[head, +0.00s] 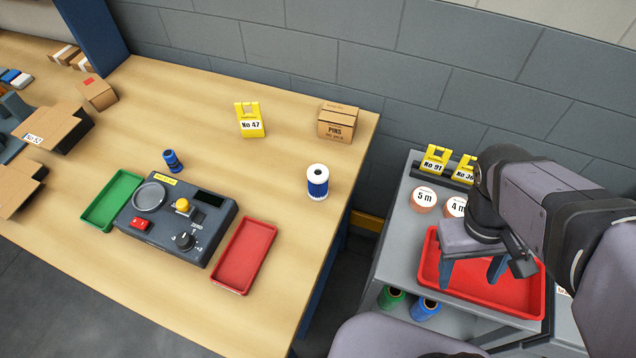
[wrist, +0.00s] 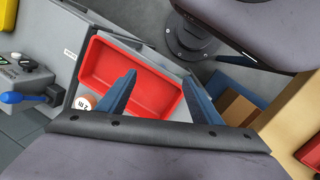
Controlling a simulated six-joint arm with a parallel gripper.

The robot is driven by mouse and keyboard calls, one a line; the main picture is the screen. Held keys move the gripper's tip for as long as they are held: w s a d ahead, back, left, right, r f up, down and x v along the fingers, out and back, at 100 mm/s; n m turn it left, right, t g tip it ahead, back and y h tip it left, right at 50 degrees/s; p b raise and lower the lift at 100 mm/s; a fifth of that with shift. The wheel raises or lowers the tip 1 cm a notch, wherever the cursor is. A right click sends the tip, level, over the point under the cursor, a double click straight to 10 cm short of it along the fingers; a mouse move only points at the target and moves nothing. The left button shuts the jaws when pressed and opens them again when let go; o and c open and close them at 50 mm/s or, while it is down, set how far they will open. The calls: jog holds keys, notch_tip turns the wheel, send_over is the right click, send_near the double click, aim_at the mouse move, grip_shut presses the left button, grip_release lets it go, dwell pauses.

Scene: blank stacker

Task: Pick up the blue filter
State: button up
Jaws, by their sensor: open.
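The blue filter (head: 317,184), a ribbed blue cylinder with a white top, stands upright on the wooden table near its right edge in the head view. It is not visible in the wrist view. My gripper (head: 472,274) is open and points down over the red tray on the grey cart, to the right of the filter and well apart from it. In the wrist view my gripper (wrist: 160,80) has its two blue fingers spread above the red tray with nothing between them.
A grey control box (head: 177,218) sits between a green tray (head: 112,198) and a red tray (head: 244,256). A small dark blue object (head: 172,160), a yellow No 47 sign (head: 249,120) and a PINS box (head: 340,123) stand behind. A gap separates table and cart (head: 398,232).

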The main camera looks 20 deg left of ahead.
aim_at(316, 183)
jog(key=w+a+n+t+h+b, duration=0.6)
jog(key=w+n+t, duration=0.4)
jog(key=n, duration=0.9)
jog(key=s+a+n+t+y, duration=0.1)
jog(key=a+n+t+y, duration=0.2)
jog(key=a+n, duration=0.2)
jog(key=s+a+f+n+t+y, duration=0.1)
jog(key=s+a+n+t+y, duration=0.1)
jog(key=a, duration=1)
jog(key=s+a+n+t+y+b, duration=0.1)
jog(key=a+n+t+y, duration=0.2)
jog(key=a+n+y, duration=0.3)
jog(key=shift+s+a+f+n+t, duration=0.2)
jog(key=shift+a+n, duration=0.2)
jog(key=shift+a, duration=0.4)
jog(key=shift+s+a+f+n+t, duration=0.1)
jog(key=shift+s+a+n+t, duration=0.1)
jog(key=shift+a+n, duration=0.4)
jog(key=shift+a+f, duration=0.15)
jog(key=shift+f, duration=0.45)
jog(key=shift+w+a+r+p, duration=0.15)
jog(key=shift+w+p, duration=0.25)
jog(key=shift+w, duration=1.15)
jog(key=shift+w+a+p, duration=0.15)
jog(key=shift+w+p, duration=0.15)
jog(key=shift+w, duration=0.75)
jog(key=shift+w+a+p, duration=0.15)
jog(key=shift+w+p, duration=0.15)
jog(key=shift+w, duration=0.75)
